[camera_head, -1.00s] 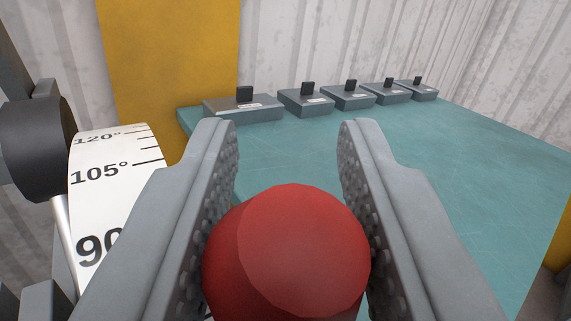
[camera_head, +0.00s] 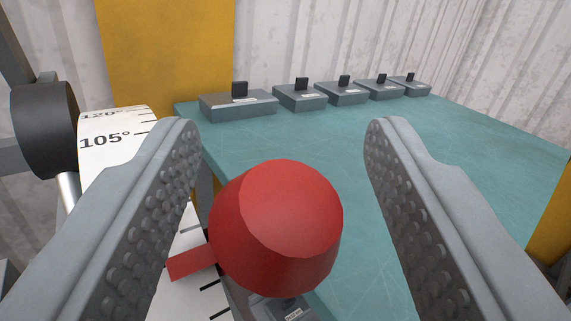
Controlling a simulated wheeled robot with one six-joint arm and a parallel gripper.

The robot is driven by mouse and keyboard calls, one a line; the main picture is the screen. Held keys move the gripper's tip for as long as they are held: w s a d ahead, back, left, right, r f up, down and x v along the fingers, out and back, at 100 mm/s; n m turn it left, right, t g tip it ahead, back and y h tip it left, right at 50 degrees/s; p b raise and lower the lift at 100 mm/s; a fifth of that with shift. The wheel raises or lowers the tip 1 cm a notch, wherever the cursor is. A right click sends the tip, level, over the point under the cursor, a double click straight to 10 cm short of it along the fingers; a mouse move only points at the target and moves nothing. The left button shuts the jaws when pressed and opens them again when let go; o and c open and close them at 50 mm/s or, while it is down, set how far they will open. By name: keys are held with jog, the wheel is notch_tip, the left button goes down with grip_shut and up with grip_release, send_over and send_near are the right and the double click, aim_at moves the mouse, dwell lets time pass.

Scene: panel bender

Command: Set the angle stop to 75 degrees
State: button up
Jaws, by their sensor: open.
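The angle stop's red knob (camera_head: 280,230) sits in the lower middle of the view, between the two fingers of my gripper (camera_head: 280,150). The gripper is open, with a clear gap on each side of the knob. A red pointer (camera_head: 190,262) sticks out from the knob's left side over the white scale. The white angle scale (camera_head: 108,150) shows the marks 105° and 120° at the left. Its lower part shows beside the pointer, but the numbers there are hidden by my left finger, so I cannot read the angle set.
A teal table (camera_head: 300,145) stretches behind the knob, its surface mostly clear. Several grey blocks with black tabs, such as the nearest block (camera_head: 238,105), stand in a row along its back edge. A black cylinder (camera_head: 45,130) stands at the left. A yellow post (camera_head: 165,55) rises behind.

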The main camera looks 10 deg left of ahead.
jog(key=v, duration=1.6)
jog(key=shift+s, duration=0.1)
jog(key=s+d+r+m+h, duration=0.1)
jog(key=s+d, duration=0.3)
jog(key=s, duration=0.6)
jog(key=s+d+r+m+h, duration=0.2)
jog(key=s+d, duration=0.3)
jog(key=s, duration=0.5)
jog(key=s+d+r+m+h, duration=0.2)
jog(key=s+d+r+h, duration=0.1)
jog(key=s, duration=0.7)
jog(key=shift+d+r+g, duration=0.4)
jog(key=shift+d+r, duration=0.15)
jog(key=shift+d, duration=0.65)
jog(key=shift+c, duration=0.2)
